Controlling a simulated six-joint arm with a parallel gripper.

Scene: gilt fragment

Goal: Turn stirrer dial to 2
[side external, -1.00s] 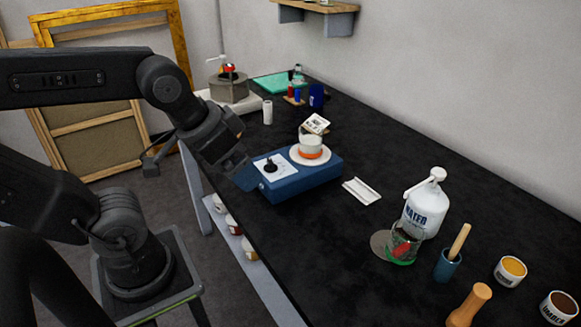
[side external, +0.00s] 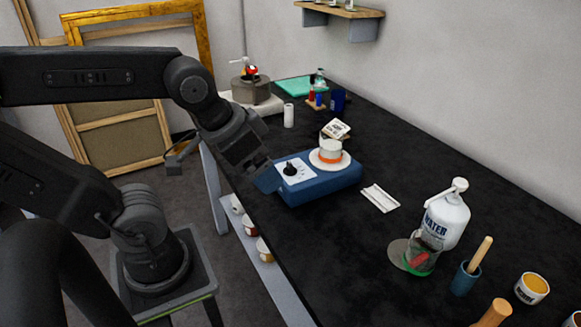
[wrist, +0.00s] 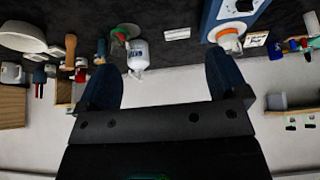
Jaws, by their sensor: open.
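The stirrer (side external: 322,188) is a blue box on the black bench, with a white dial panel on its left end. Its black dial (side external: 291,169) sits on that panel; the pointer and numbers are too small to read. A beaker with an orange band (side external: 331,150) stands on the stirrer's round white plate. My gripper (side external: 266,180) is at the left end of the stirrer, just left of the dial. In the wrist view my gripper (wrist: 163,85) has its two blue fingers wide apart with nothing between them. The stirrer (wrist: 222,10) shows there at the top right.
Right of the stirrer are a white tray (side external: 380,198), a water bottle (side external: 447,220), a glass with red and green contents (side external: 420,257) and a blue pot with a wooden handle (side external: 466,278). Small bottles (side external: 338,100) stand behind. The bench between is clear.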

